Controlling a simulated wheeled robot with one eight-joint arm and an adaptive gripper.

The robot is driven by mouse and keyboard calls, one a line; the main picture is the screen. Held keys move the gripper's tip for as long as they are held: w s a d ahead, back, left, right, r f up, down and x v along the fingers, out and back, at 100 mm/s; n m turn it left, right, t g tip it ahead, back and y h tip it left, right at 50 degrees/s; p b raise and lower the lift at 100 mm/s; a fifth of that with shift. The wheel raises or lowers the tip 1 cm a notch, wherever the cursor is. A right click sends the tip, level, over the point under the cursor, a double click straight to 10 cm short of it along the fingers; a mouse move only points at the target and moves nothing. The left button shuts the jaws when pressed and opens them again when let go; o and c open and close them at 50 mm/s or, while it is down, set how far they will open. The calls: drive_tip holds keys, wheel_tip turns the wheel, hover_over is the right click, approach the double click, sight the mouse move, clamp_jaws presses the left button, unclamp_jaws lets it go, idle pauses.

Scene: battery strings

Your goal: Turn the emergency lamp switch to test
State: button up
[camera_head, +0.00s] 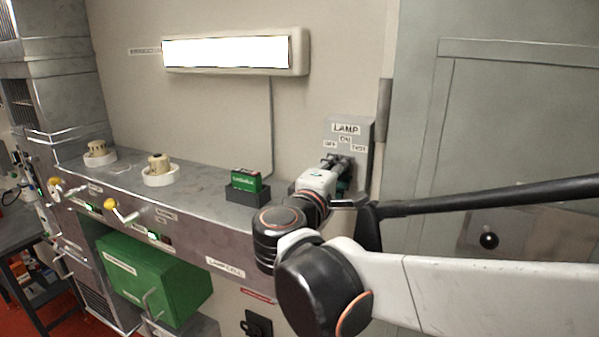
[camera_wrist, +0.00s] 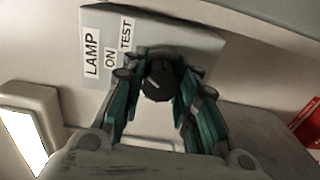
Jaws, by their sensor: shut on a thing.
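The lamp switch is a black round knob (camera_wrist: 158,82) on a grey switch box (camera_head: 359,131) labelled LAMP, OFF, ON and TEST. In the head view the knob is hidden behind my gripper (camera_head: 340,167), which reaches the front of the box. In the wrist view my gripper (camera_wrist: 161,77) has its two green-padded fingers on either side of the knob, shut on it. A short pale mark shows on the knob's face; which label it points at is hard to tell. The OFF label is hidden in the wrist view. The emergency lamp (camera_head: 234,52) on the wall glows bright white.
A counter (camera_head: 205,198) runs below the box, with a green battery (camera_head: 246,180) in a dark holder and two beige knobs on white bases (camera_head: 158,172). A green case (camera_head: 150,275) sits below. A grey door (camera_head: 520,110) stands at the right.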

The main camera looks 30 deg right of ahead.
drive_tip(key=shift+m, duration=1)
drive_tip(key=shift+f, duration=0.1)
drive_tip(key=o, duration=1.1)
drive_tip(key=shift+c, duration=0.2)
drive_tip(key=shift+s, duration=0.15)
drive_tip(key=v, duration=1.2)
